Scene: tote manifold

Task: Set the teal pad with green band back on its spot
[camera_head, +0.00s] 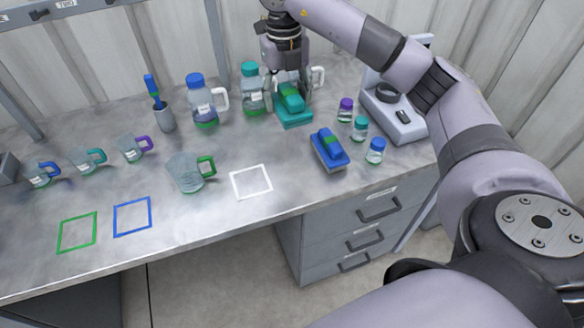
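The teal pad with green band (293,115) is at the back right of the bench, beside the bottles. My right gripper (293,88) points down at the pad's upper part from behind. Its fingertips are partly hidden by the pad, so I cannot tell whether they grip it or whether the pad is lifted. Square outlines in white (268,190), blue (133,233) and green (78,248) are marked on the bench, all empty. My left gripper is out of view.
A teal-lidded bottle (252,92) and a blue-lidded jug (203,103) stand left of the gripper. Small capped jars (360,127) and a pale device (397,122) are on the right. A green-handled beaker (186,174) stands mid-bench.

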